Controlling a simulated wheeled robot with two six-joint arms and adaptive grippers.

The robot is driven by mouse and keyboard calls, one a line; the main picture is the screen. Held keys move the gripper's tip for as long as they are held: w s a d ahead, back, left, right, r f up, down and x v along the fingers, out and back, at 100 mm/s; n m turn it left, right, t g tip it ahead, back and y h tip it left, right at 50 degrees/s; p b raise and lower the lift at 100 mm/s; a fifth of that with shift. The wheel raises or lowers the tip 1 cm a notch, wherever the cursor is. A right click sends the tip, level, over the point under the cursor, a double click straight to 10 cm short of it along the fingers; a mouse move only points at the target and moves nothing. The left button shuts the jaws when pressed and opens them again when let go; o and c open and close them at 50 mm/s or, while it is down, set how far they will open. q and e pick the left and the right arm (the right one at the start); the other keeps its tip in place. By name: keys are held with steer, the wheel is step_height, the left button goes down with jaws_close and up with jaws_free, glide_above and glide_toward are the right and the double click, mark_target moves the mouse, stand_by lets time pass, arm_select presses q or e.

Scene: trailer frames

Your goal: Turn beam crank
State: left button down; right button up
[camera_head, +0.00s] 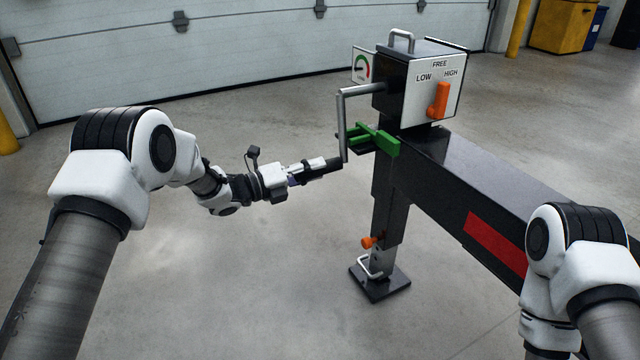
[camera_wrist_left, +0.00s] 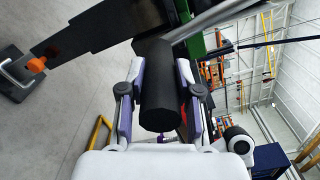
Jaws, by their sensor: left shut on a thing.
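The crank (camera_head: 343,120) is a grey metal bar bent down from the side of the gearbox (camera_head: 420,84) on the black beam. Its black handle grip (camera_head: 332,163) points left, toward my left arm. My left gripper (camera_head: 318,167) is shut on this grip. In the left wrist view the black grip (camera_wrist_left: 159,88) lies between the two fingers, and the grey crank bar (camera_wrist_left: 212,18) runs off to the upper right. My right gripper is out of view; only part of my right arm shows at the lower right.
The black beam (camera_head: 480,170) with a red stripe runs to the right. A green bracket (camera_head: 376,138) sits just beside the crank. An orange lever (camera_head: 438,101) is on the gearbox front. The leg's foot plate (camera_head: 380,283) rests on the floor. Open floor lies around the leg.

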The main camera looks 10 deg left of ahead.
arm_select(q)
steer(key=shift+w+a+f+m+b, duration=0.1)
steer(key=shift+w+a+m+b, duration=0.25)
steer(key=shift+w+a+m, duration=0.2)
steer(key=shift+w+a+f+m+b, duration=0.1)
steer(key=shift+w+a+m+b, duration=0.2)
steer(key=shift+w+m, duration=0.25)
steer(key=c, duration=0.8)
jaws_free()
steer(key=v, duration=1.2)
steer(key=shift+w, duration=0.1)
